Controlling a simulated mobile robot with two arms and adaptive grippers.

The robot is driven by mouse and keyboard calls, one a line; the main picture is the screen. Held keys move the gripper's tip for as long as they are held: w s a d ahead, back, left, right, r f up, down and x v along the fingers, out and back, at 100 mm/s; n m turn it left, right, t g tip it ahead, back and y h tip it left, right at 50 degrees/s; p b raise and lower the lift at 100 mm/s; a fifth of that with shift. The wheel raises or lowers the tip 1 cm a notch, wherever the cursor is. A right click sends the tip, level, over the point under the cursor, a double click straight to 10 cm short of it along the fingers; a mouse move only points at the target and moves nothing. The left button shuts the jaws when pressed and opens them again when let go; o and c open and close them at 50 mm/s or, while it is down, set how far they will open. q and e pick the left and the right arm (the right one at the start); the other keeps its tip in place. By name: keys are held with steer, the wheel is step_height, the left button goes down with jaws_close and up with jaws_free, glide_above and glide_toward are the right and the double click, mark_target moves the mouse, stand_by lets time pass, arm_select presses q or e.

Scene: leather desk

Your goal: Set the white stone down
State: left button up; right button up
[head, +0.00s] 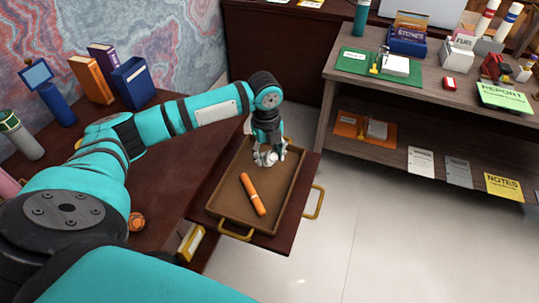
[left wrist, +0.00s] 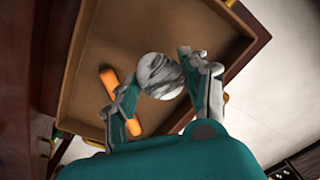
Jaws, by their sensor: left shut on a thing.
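The white stone (left wrist: 160,76) is round with grey veins and sits between the fingers of my left gripper (left wrist: 154,92) in the left wrist view. In the head view my left gripper (head: 267,158) points down over the far part of a brown tray (head: 231,211), and the stone is mostly hidden by the fingers there. The left gripper is shut on the stone. I cannot tell whether the stone touches the tray floor. My right gripper is not in view.
An orange cylinder (head: 253,194) lies in the tray near the gripper. The tray has raised walls and gold handles (head: 314,202) and sits on an open drawer or pull-out surface. Books (head: 133,82) stand on the desk at left. A shelf (head: 437,92) with boxes and cards stands at right.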

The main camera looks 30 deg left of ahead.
mark_target(270, 157)
arm_select(q)
steer(key=shift+w+a+f, duration=0.15)
steer(key=shift+w+a, duration=0.1)
steer(key=shift+w, duration=0.35)
steer(key=shift+w+a+f, duration=0.1)
steer(key=shift+w+a, duration=0.15)
steer(key=shift+w, duration=0.3)
steer(key=shift+f, duration=1.65)
steer(key=shift+s, duration=0.1)
steer(key=o, duration=1.2)
steer(key=shift+f, duration=0.15)
steer(key=shift+o, duration=0.2)
steer(key=r, duration=1.2)
steer(key=shift+s+a+r, duration=0.1)
steer(key=shift+s+r, duration=0.1)
